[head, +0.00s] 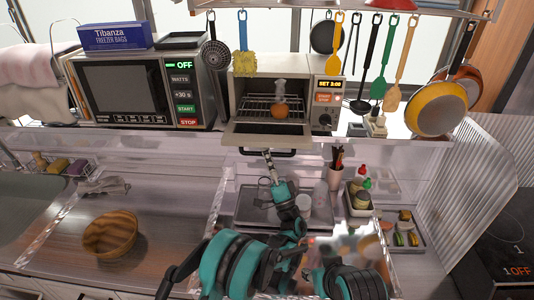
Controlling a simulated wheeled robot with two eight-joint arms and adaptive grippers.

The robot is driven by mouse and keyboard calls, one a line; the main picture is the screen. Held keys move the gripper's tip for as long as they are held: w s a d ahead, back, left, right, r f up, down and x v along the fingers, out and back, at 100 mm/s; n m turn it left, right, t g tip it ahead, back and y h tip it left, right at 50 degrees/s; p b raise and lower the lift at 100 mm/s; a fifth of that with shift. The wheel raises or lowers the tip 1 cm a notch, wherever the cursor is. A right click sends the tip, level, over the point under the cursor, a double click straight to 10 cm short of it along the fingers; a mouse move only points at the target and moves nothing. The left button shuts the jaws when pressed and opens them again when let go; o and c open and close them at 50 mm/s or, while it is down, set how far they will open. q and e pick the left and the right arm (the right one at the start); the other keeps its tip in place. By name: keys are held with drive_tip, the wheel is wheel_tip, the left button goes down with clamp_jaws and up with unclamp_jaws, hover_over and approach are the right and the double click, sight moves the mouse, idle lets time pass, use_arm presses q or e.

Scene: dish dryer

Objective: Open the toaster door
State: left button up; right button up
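The toaster oven (285,92) stands on the raised shelf at the back, right of the microwave. Its door (252,133) is folded down and forward, so the inside shows, with a wire rack and a round orange-brown item on it. The door's dark handle (285,152) is at the front lower edge. My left gripper (268,158) is at the handle's middle, just below and in front of it. Its fingers are small and partly overlap the handle, so I cannot tell whether they grip it. My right arm shows low in the middle, but I cannot make out its gripper.
A microwave (125,90) stands at the left, with a blue freezer-bag box (110,36) on top. Utensils, including a yellow spatula (334,62), hang above the toaster. A dark tray (255,207), condiment bottles (362,182) and a wooden bowl (110,233) sit on the counter below.

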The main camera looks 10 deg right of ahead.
sight(266, 139)
use_arm(q)
drive_tip(key=shift+s+r, duration=0.15)
drive_tip(key=shift+r, duration=0.4)
wheel_tip(266, 139, up, 9)
drive_tip(key=shift+r, duration=0.1)
idle(0.4)
